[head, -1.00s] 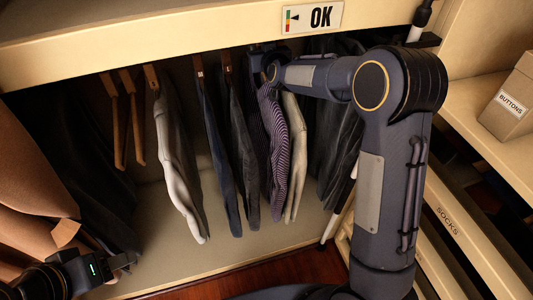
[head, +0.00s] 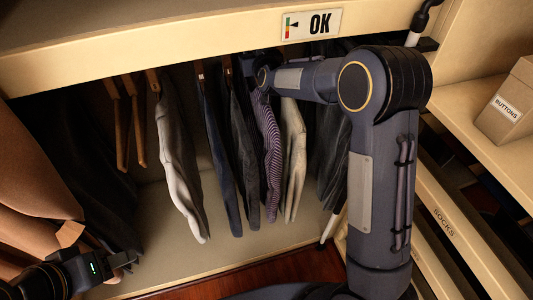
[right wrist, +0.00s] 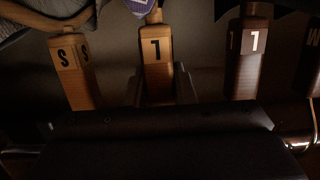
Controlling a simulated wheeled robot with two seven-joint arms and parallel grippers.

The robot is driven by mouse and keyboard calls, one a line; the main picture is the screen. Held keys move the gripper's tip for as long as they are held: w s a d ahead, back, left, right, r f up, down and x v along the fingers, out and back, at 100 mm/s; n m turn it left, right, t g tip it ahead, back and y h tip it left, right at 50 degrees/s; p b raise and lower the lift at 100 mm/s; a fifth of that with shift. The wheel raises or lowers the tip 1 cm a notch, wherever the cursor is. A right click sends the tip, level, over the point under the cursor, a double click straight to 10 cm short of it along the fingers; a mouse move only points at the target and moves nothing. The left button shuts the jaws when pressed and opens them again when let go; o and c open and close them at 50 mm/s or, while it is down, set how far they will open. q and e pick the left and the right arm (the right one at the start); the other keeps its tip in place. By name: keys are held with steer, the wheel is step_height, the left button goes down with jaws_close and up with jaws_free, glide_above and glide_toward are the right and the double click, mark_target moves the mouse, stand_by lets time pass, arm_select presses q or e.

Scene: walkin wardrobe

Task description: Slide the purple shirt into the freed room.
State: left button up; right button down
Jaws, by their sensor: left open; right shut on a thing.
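The purple striped shirt (head: 270,150) hangs from the rail between a dark grey garment (head: 241,150) on its left and a cream garment (head: 293,150) on its right. My right gripper (right wrist: 160,88) is shut on its wooden hanger (right wrist: 157,50), which has a tag like a "1" or "L"; a bit of purple cloth shows above it in the right wrist view. In the head view this gripper is mostly hidden under the shelf edge. My left gripper (head: 124,259) is open and empty, low at the left, beside dark hanging clothes.
A light grey garment (head: 180,160) and a navy one (head: 218,160) hang further left with a gap between them. Two bare hangers (head: 127,125) hang left of those. Neighbouring tagged hangers (right wrist: 72,70) and (right wrist: 250,55) flank the held one.

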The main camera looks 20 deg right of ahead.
steer(key=c, duration=1.3)
jaws_free()
steer(key=shift+o, duration=0.9)
